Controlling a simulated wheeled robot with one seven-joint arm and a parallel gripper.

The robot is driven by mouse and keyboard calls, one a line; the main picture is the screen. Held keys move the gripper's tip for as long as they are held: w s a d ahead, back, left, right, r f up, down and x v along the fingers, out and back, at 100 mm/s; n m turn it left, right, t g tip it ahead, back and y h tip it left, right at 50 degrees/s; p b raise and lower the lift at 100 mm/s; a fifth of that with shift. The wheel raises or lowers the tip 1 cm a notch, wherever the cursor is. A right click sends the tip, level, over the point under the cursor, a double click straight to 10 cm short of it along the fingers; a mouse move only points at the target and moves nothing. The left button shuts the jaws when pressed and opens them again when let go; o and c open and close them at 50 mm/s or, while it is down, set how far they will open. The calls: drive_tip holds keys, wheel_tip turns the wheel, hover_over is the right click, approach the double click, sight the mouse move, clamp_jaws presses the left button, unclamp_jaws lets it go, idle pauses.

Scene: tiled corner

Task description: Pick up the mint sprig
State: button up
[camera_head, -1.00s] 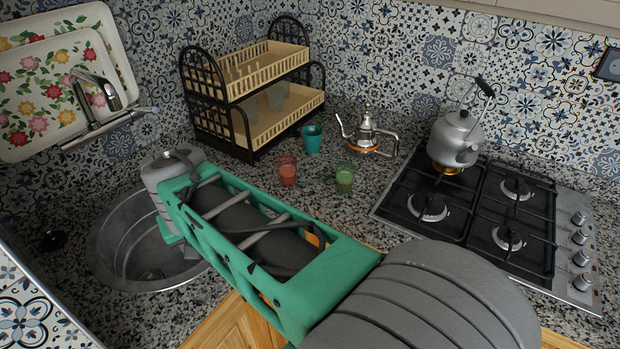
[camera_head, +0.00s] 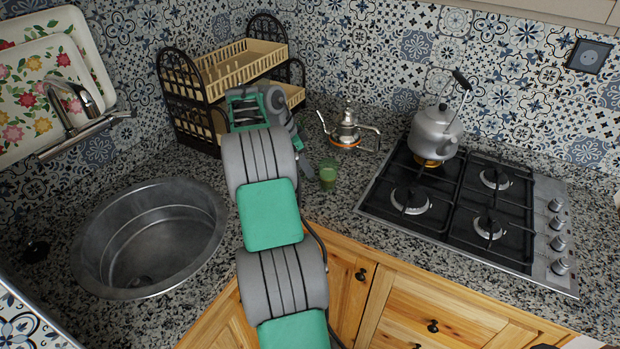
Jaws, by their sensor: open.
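The counter directly behind the arm is hidden too.
A metal teapot (camera_head: 347,130) stands close behind the green glass. A kettle (camera_head: 435,132) sits on the gas hob (camera_head: 520,222) to the right. The two-tier dish rack (camera_head: 213,80) is behind my arm. The round sink (camera_head: 150,240) is at left.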

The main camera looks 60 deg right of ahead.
sight(302, 177)
drive_tip(key=x, duration=0.3)
drive_tip(key=shift+a, duration=0.1)
clamp_jaws()
idle(0.4)
